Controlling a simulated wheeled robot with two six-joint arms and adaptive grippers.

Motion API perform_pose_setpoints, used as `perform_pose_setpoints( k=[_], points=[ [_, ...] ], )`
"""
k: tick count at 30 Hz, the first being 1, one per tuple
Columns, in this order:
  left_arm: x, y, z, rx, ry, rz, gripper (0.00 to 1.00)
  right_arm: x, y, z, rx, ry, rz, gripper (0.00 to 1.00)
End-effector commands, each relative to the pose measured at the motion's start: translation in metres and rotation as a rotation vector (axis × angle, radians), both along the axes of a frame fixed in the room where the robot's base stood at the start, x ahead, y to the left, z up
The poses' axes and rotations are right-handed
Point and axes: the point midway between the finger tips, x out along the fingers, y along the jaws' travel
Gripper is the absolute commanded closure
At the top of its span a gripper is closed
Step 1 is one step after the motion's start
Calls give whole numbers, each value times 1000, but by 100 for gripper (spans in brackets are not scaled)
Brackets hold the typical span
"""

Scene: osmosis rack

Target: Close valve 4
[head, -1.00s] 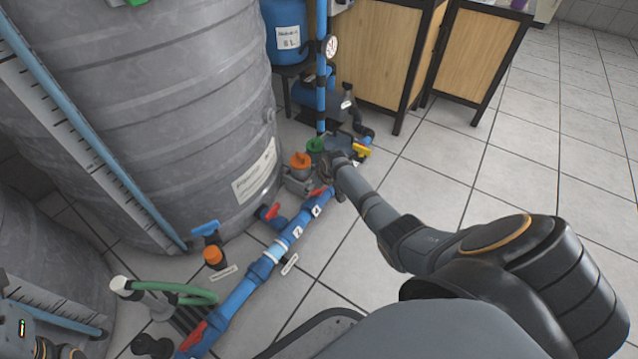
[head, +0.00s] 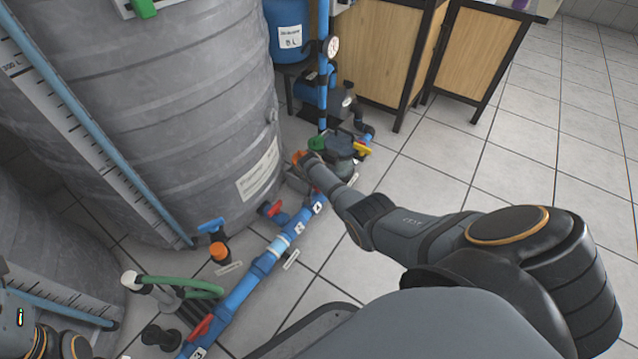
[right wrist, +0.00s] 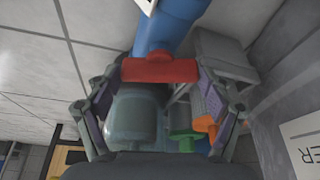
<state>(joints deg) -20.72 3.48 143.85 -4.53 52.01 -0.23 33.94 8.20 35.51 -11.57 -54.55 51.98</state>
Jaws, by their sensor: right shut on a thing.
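A red valve handle (right wrist: 160,70) sits on the blue pipe (right wrist: 165,30) in the right wrist view. My right gripper (right wrist: 160,82) has a finger at each end of this handle and is shut on it. In the head view my right gripper (head: 312,172) is at the far end of the blue pipe (head: 265,265), beside the orange knob (head: 299,157), and it hides most of the handle. Small white number tags (head: 318,207) lie along the pipe; I cannot surely read the one for this valve. My left gripper's fingers are not in view.
A large grey tank (head: 170,110) stands close left of the pipe. A green knob (head: 317,144), a yellow handle (head: 362,149) and a pump are close behind the gripper. Other red handles (head: 201,327) sit along the pipe. The tiled floor (head: 450,160) on the right is clear.

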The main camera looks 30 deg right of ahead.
Motion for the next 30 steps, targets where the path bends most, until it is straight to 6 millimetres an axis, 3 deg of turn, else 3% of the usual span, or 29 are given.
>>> perform_pose_setpoints(
  k=[12,30],
  points=[
    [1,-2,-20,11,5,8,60,2,1,-2,2,-1,-250,51],
    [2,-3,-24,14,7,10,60,2,2,0,3,-1,-320,51]
  ],
)
